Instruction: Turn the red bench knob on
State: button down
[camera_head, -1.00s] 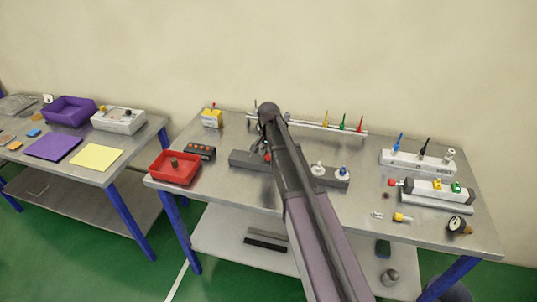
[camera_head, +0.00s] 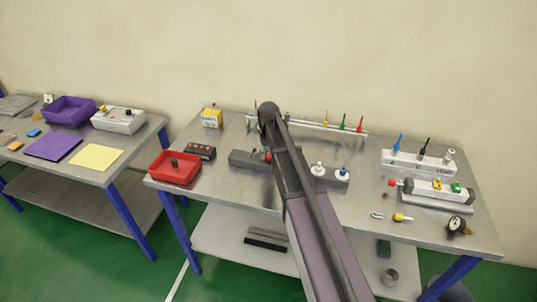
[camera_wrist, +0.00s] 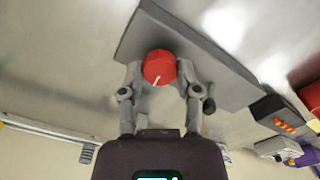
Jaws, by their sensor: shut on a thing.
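The red bench knob (camera_wrist: 158,67) sits on a dark grey bar-shaped base in the wrist view, with a white pointer mark on it. My gripper (camera_wrist: 160,78) has its two fingers on either side of the knob and is shut on it.
A red tray (camera_head: 172,180) and a dark box with orange buttons (camera_head: 201,151) are to the left. A rail with coloured handles (camera_head: 325,125) runs behind. White valve blocks (camera_head: 415,163) and a gauge (camera_head: 456,224) are at the right. The bench front is clear.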

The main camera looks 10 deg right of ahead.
jog(key=n, duration=0.3)
jog(key=shift+n, duration=2.2)
jog(key=shift+c, duration=1.5)
grip_release()
